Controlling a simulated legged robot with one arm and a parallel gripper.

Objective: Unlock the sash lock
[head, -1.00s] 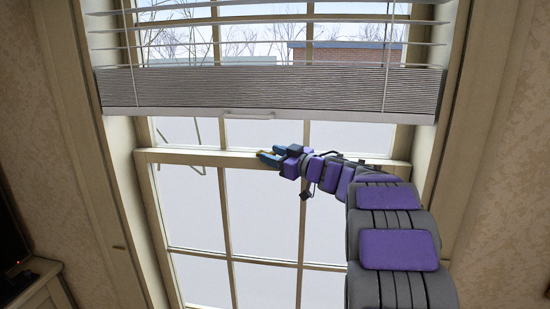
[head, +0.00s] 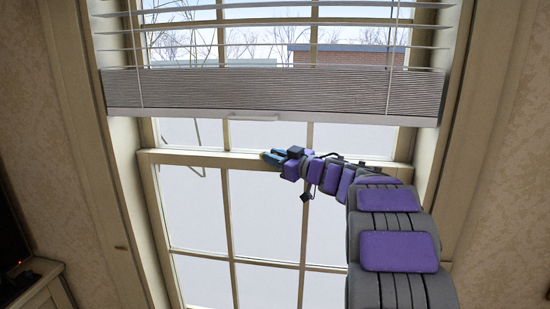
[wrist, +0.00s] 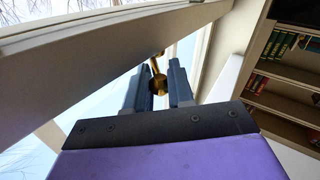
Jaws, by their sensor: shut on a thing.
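The sash lock (wrist: 158,80) is a small brass piece with a rounded knob, at the window's meeting rail. In the wrist view it sits between the two blue-grey fingers of my gripper (wrist: 160,86), which are shut on it. In the head view my gripper (head: 272,157) reaches the middle of the meeting rail (head: 220,158) from the right. The lock itself is hidden behind the fingers there. How far the lock is turned cannot be told.
A half-raised blind (head: 270,93) with a pull handle (head: 253,117) hangs just above my gripper. The window frame (head: 128,190) stands on the left side. A bookshelf (wrist: 290,75) shows at the right in the wrist view.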

